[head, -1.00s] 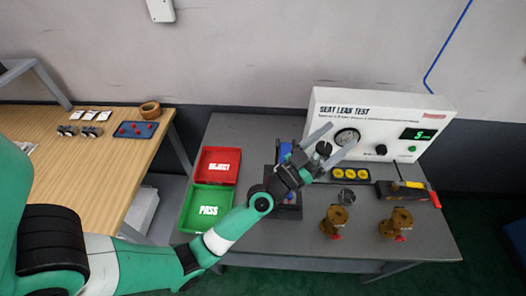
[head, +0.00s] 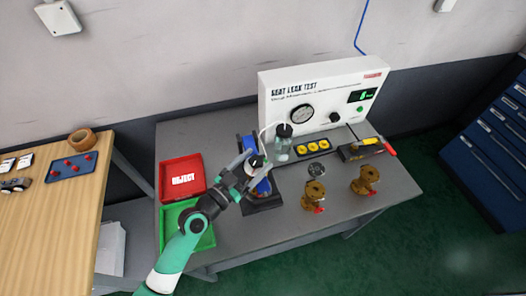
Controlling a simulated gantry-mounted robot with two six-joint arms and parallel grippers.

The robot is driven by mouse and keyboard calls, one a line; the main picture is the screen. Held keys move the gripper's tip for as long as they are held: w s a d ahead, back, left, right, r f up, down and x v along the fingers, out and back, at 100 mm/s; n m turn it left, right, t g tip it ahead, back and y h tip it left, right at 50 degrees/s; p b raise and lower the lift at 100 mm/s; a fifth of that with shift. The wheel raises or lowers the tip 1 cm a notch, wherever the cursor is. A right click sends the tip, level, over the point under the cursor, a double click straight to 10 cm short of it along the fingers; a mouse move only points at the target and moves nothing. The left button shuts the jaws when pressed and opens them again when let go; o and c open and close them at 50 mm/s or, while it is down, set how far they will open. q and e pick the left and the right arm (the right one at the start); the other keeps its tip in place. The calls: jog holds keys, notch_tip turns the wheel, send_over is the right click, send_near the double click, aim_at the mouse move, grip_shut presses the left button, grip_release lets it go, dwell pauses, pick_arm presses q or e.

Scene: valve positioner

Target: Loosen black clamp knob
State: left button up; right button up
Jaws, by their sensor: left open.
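The clamp fixture is a blue upright (head: 245,145) on a black base (head: 264,203), at the left-middle of the grey bench. A dark, round knob (head: 255,161), seemingly the black clamp knob, shows at the fixture. My left gripper (head: 260,161) is open, with its two fingers spread on either side of the knob in this view. I cannot tell whether they touch it. The gripper and fingers hide part of the fixture. My right gripper is not in view.
A clear jar with a black cap (head: 284,131) stands just right of the fixture. Behind is the white seat leak test box (head: 320,95). Red (head: 166,172) and green (head: 172,235) trays lie left; two brass valves (head: 314,194) stand right. The front right bench is clear.

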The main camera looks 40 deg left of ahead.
aim_at(260, 156)
pick_arm(q)
jog(key=shift+w+a, duration=0.15)
jog(key=shift+w, duration=1.8)
grip_shut()
jog(key=n+y+p, duration=0.1)
jog(key=p, duration=0.4)
jog(key=shift+a+r+y+p, duration=0.15)
jog(key=shift+y+p, duration=0.15)
jog(key=shift+y, duration=0.1)
jog(key=shift+g+p, duration=0.3)
jog(key=shift+a+f+n+y, duration=0.1)
jog(key=shift+f+n+y, duration=0.1)
jog(key=shift+n+y, duration=0.15)
